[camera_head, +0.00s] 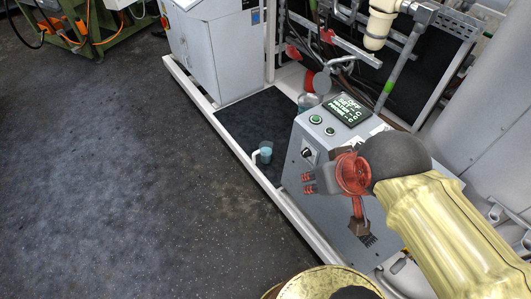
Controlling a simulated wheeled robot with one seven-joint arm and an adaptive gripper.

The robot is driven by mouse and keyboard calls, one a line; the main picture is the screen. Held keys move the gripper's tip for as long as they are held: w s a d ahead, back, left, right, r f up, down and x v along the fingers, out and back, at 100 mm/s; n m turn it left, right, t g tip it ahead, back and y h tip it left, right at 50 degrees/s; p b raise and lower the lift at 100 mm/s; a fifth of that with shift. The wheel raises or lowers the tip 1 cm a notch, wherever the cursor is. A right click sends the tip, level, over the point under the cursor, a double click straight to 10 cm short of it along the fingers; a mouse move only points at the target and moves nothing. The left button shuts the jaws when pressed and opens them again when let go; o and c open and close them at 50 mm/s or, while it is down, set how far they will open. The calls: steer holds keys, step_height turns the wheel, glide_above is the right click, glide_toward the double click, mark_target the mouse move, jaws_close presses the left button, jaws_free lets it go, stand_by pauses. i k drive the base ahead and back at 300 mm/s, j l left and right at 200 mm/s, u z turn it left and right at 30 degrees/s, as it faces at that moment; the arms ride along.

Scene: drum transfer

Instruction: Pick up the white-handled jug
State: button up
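A small teal jug (265,152) with a white handle on its left side stands on the dark mat near the pale floor rail. It looks upright. My gripper (338,207), red with dark fingers, is to the right of the jug, in front of the grey control box. Its two fingers are spread wide apart with nothing visible between them. It appears apart from the jug, and the jug is not hidden by it.
The grey control box (300,150) with a display stands right of the jug. A grey cabinet (235,50) is behind it. A pale rail (235,146) edges the mat (250,112). Another bluish container (308,102) sits behind the box. Open floor (110,170) lies to the left.

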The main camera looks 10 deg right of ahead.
mark_target(262, 155)
steer(key=i+j+z, duration=0.15)
steer(key=z, duration=0.35)
steer(key=i+j+z, duration=0.1)
steer(key=j+z, duration=0.15)
steer(key=z, duration=0.25)
steer(key=i+j+z, duration=0.15)
steer(key=j, duration=0.5)
steer(key=i+j+z, duration=0.2)
steer(key=j, duration=0.4)
steer(key=j+z, duration=0.15)
steer(key=j, duration=0.5)
steer(key=i+j+z, duration=0.15)
steer(key=j, duration=2)
steer(key=i+z, duration=0.05)
steer(key=i, duration=0.05)
